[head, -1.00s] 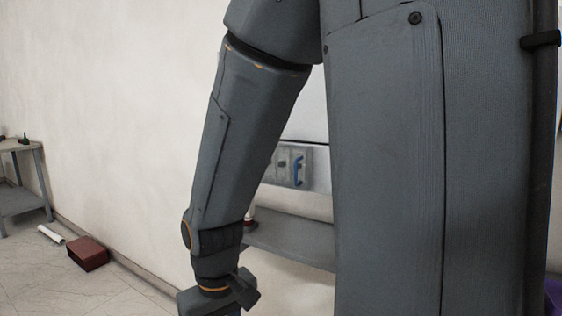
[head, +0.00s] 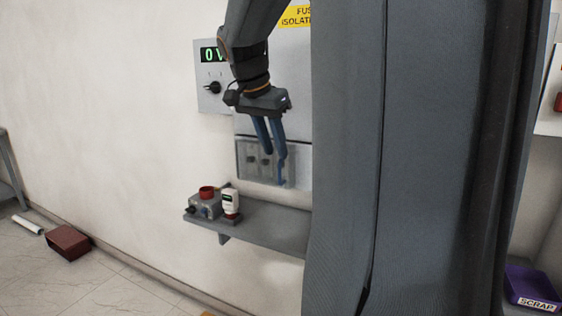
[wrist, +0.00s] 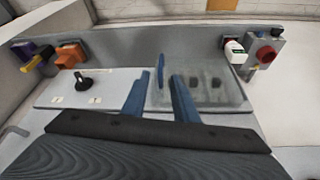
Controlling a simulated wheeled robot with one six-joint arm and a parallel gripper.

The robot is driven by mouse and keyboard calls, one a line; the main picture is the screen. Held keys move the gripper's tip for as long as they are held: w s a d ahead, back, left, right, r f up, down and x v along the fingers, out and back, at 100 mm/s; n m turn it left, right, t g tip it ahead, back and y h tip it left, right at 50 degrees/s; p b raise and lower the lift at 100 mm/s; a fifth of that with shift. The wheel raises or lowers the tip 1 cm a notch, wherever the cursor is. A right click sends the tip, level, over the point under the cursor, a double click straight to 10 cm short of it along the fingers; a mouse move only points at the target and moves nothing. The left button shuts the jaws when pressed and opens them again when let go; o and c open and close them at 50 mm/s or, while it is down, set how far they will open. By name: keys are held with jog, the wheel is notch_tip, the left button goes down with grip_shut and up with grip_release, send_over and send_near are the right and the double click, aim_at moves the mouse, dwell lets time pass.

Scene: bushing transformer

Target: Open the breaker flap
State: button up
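The breaker flap (head: 247,172) is a translucent cover on the grey wall cabinet, with dark breakers behind it. It looks shut, lying flat over them. It also shows in the wrist view (wrist: 215,98). Its blue handle (wrist: 160,70) stands at the flap's edge in the wrist view. My gripper (head: 276,153) hangs in front of the flap with two blue fingers apart. In the wrist view my gripper (wrist: 160,84) is open, with the handle showing between the fingertips. I cannot tell whether a finger touches it. In the head view the right finger overlaps the handle (head: 282,177).
A shelf (head: 265,225) below holds a red-button box (head: 205,203) and a white device (head: 231,203). A panel with an "0V" display and knob (head: 214,88) is left of the cabinet. Another black knob (wrist: 83,82) is beside the flap. My own column hides the cabinet's right side.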

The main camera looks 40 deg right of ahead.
aim_at(280, 165)
jog(key=p+x, duration=0.1)
jog(key=x, duration=0.5)
jog(key=shift+f, duration=0.35)
grip_shut()
dwell(1.1)
